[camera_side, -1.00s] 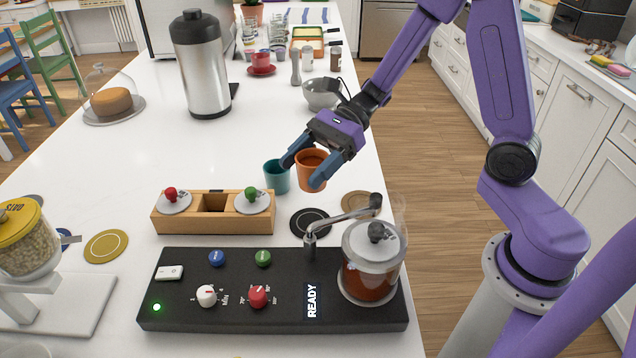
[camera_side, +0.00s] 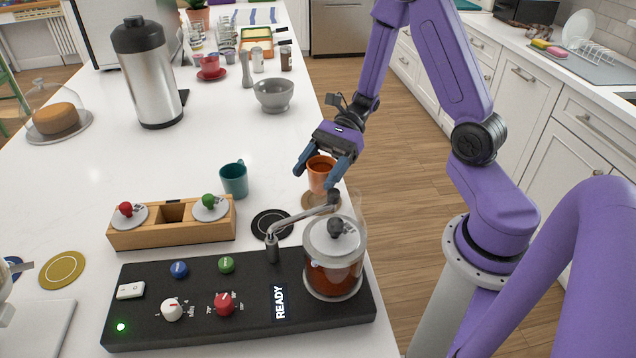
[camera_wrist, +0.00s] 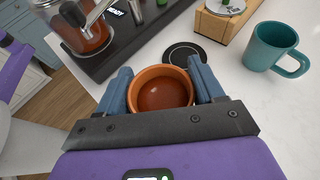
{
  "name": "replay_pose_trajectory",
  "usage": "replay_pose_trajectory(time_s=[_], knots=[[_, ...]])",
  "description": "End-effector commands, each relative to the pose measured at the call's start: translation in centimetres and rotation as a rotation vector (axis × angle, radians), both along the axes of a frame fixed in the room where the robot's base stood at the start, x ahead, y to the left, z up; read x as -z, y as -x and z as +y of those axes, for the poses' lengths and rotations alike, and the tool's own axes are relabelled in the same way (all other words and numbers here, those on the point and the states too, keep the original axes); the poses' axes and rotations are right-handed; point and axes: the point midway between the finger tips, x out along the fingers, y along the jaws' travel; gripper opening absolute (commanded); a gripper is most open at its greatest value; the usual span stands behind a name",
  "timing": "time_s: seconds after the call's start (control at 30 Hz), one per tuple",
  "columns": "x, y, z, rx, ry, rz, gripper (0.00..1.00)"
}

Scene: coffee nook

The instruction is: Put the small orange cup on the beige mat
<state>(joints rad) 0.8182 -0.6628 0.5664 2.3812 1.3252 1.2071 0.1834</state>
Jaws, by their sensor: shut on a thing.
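The small orange cup (camera_side: 321,173) is upright between the blue fingers of my gripper (camera_side: 317,178). In the wrist view the cup (camera_wrist: 160,96) shows from above, with a finger on each side of my gripper (camera_wrist: 160,72) shut on it. The inside of the cup is reddish brown. The beige mat (camera_side: 312,201) is a round tan disc at the right edge of the counter, behind the glass jar. The cup is over the mat's far part in the side view; I cannot tell whether it touches the mat. The metal spout arm partly covers the mat.
The teal mug (camera_side: 234,181) stands to the left, apart from the cup. A black mat (camera_side: 272,224) lies nearer, by the black machine (camera_side: 150,310). The glass jar (camera_side: 335,258) and metal spout (camera_side: 300,217) are close in front. A wooden holder (camera_side: 172,232) stands left.

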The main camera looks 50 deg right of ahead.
Motion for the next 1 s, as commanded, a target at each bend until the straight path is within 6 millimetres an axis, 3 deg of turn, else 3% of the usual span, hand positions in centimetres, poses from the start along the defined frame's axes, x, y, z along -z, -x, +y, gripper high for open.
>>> replay_pose_trajectory(time_s=[0.3,0.77,0.8,0.87,1.0], knots=[[3.0,0.0,0.0,0.0,0.0,0.002,0.22],[3.6,0.0,0.0,0.0,0.0,0.001,0.22],[3.6,0.0,0.0,0.0,0.001,0.0,0.77],[3.6,0.0,0.0,0.0,0.001,0.0,0.93],[3.5,0.0,0.0,0.0,0.001,0.0,0.93]])
